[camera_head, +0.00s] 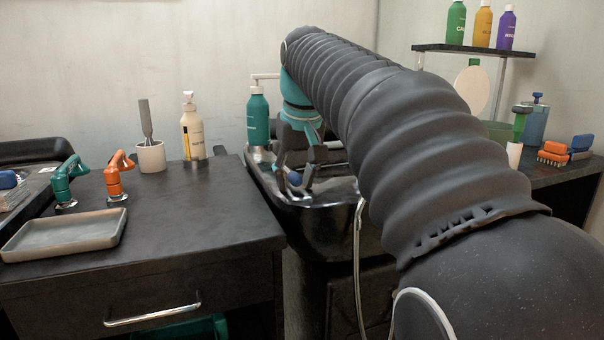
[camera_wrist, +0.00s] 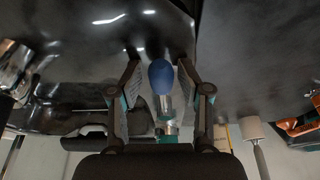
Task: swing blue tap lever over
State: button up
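The blue tap lever knob (camera_head: 295,179) shows low over the black basin (camera_head: 327,208) in the head view, partly hidden by my gripper (camera_head: 297,184). In the wrist view the rounded blue knob (camera_wrist: 161,77) sits on a shiny metal stem (camera_wrist: 166,105). My gripper (camera_wrist: 160,66) is open, one finger on each side of the knob. A narrow gap shows between the knob and each finger, so neither seems to touch it. The tap's body is mostly hidden by my gripper and arm in the head view.
A teal bottle (camera_head: 258,118) stands behind the basin. The left counter (camera_head: 200,215) holds a grey tray (camera_head: 66,238), teal (camera_head: 66,183) and orange (camera_head: 117,176) tap-shaped items, a white cup (camera_head: 151,157) and a cream bottle (camera_head: 193,132). A shelf (camera_head: 470,50) with bottles is at right.

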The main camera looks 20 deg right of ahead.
jog(key=shift+a+r, duration=0.1)
jog(key=shift+r, duration=0.1)
jog(key=shift+r, duration=2.85)
jog(key=shift+r, duration=0.1)
jog(key=v, duration=0.7)
jog(key=shift+r, duration=0.2)
jog(key=shift+s, duration=0.15)
